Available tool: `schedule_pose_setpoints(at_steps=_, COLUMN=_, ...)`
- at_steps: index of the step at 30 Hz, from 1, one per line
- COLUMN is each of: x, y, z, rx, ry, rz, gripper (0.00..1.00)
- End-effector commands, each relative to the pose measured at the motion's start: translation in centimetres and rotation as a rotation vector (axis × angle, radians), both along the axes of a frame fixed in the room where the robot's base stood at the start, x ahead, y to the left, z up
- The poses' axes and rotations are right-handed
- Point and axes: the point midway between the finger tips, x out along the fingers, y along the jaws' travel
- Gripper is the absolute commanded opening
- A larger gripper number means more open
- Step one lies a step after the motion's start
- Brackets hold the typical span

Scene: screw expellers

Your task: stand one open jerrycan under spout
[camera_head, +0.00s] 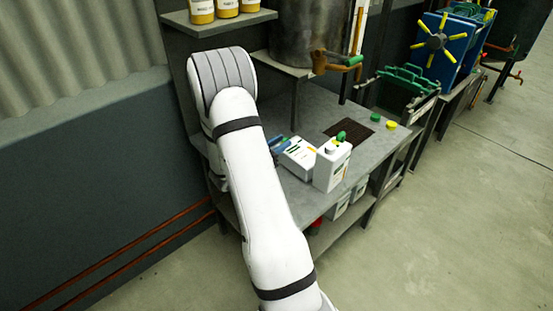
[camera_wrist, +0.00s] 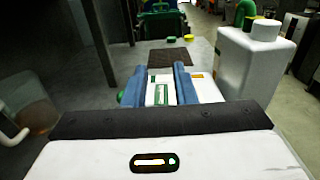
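A white jerrycan (camera_head: 333,168) stands upright on the bench's near edge; it also shows at the right in the wrist view (camera_wrist: 250,65). A second white container with a green-marked label (camera_head: 299,157) sits lower, to its left, and seems to lie flat. My gripper's blue fingers (camera_wrist: 160,85) are spread apart over this second container (camera_wrist: 207,88), whose white surface shows between and beside them. Contact is not clear. The brown spout (camera_head: 335,62) with a green handle juts from the dark tank. A dark grate (camera_head: 350,132) is set in the bench below it.
A green cap (camera_head: 375,117) and a yellow cap (camera_head: 391,125) lie on the bench (camera_head: 318,103) beyond the grate. A dark crate with green parts (camera_head: 405,85) stands farther back. Yellow-labelled jars (camera_head: 202,11) sit on the upper shelf. More white containers (camera_head: 340,205) are below the bench.

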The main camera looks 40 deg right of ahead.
Motion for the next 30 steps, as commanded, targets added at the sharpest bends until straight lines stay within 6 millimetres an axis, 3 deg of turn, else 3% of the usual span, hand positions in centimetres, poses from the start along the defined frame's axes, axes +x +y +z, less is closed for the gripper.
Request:
schedule_pose_setpoints(at_steps=23, x=0.02, y=0.03, z=0.00, rx=0.000, ry=0.000, rz=0.001, gripper=0.89)
schedule_pose_setpoints(at_steps=30, x=0.03, y=0.09, z=-0.01, rx=0.000, ry=0.000, rz=0.001, gripper=0.89)
